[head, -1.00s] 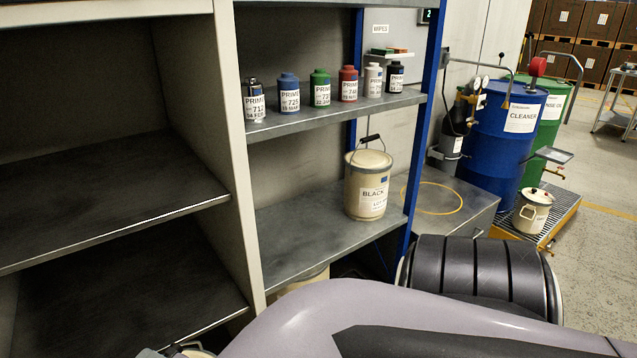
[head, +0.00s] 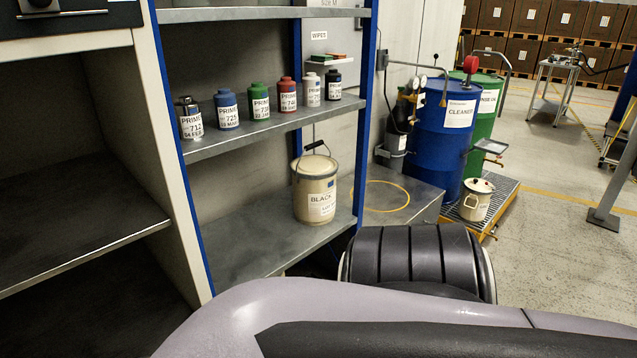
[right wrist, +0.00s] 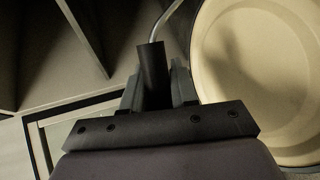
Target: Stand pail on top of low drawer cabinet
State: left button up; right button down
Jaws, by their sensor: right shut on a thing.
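In the right wrist view my right gripper (right wrist: 158,92) is shut on the dark handle grip (right wrist: 152,68) of a pail. The pail's round cream lid (right wrist: 262,75) fills the right side of that view; its body is hidden. The held pail does not show in the head view, where my arm covers the bottom. A low grey cabinet (head: 424,204) with a yellow ring (head: 381,196) on its top stands beyond the shelf. The top inside the ring is bare. My left gripper is not in view.
Another cream pail labelled BLACK (head: 315,190) stands on the shelf (head: 250,250), handle up. Small bottles (head: 258,102) line the shelf above. A blue drum (head: 446,130) and a small cream pot (head: 476,200) stand right of the cabinet. Open floor (head: 560,265) lies at right.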

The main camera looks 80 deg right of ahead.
aim_at(377, 202)
jog(key=k+l+z, duration=0.1)
jog(key=l, duration=0.4)
jog(key=k+l, duration=0.15)
jog(key=l, duration=0.4)
jog(key=k+l+z, duration=0.15)
jog(key=l, duration=0.35)
jog(key=l+z, duration=0.1)
jog(key=l, duration=0.4)
jog(key=l+z, duration=0.25)
jog(key=l, duration=1.05)
